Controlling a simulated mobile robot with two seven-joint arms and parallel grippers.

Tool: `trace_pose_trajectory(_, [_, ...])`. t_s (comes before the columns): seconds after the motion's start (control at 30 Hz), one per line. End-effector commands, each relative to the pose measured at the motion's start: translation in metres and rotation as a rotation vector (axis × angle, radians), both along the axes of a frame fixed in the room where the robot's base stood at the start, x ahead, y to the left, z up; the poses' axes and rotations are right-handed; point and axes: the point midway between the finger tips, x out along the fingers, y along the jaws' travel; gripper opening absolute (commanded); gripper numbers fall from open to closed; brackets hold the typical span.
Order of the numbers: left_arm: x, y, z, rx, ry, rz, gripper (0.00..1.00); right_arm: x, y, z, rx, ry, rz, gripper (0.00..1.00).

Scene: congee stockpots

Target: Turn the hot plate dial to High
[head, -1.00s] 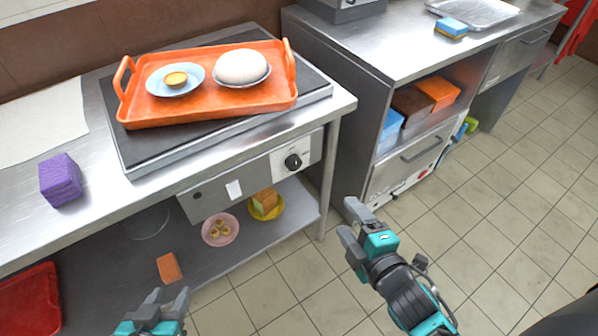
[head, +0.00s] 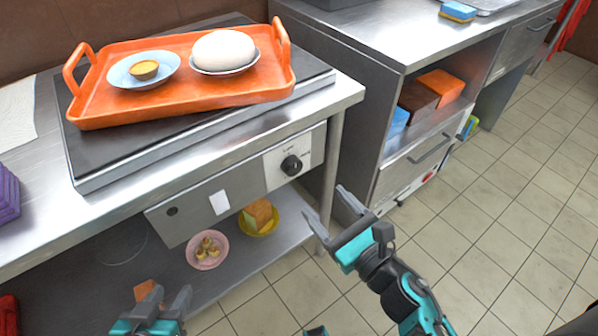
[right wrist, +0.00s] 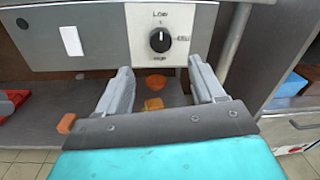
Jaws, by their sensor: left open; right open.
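The hot plate dial (head: 291,165) is a black knob on a light panel on the front of the steel counter. In the right wrist view the dial (right wrist: 160,40) has "Low" printed above it and smaller marks to the right and below. Its white pointer line points up, toward "Low". My right gripper (head: 326,218) is open and empty, below and to the right of the dial, apart from it. In the right wrist view its fingers (right wrist: 160,78) are spread below the dial. My left gripper (head: 160,302) is open at the lower left, away from the dial.
The hot plate (head: 125,165) carries an orange tray (head: 180,112) with a blue saucer (head: 160,76) and a domed white item (head: 224,50). Below, a shelf holds a pink bowl (head: 199,263) and a yellow plate (head: 268,228). A counter leg (head: 332,150) stands right of the dial.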

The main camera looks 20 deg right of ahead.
Motion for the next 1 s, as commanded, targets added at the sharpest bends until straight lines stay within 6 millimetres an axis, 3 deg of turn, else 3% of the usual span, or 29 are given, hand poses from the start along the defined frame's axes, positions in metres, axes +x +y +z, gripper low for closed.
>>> trace_pose_trajectory(0.3, [-0.004,0.000,0.005,0.000,0.010,0.001,0.46,0.061,0.017,0.002,0.002,-0.002,0.000,0.68])
trace_pose_trajectory(0.5, [-0.004,0.000,0.006,-0.001,0.011,0.002,0.46,0.087,0.025,0.001,0.002,-0.001,-0.001,0.68])
trace_pose_trajectory(1.0, [-0.003,-0.001,0.006,-0.006,0.011,0.007,0.46,0.097,0.028,0.000,0.003,0.002,-0.001,0.65])
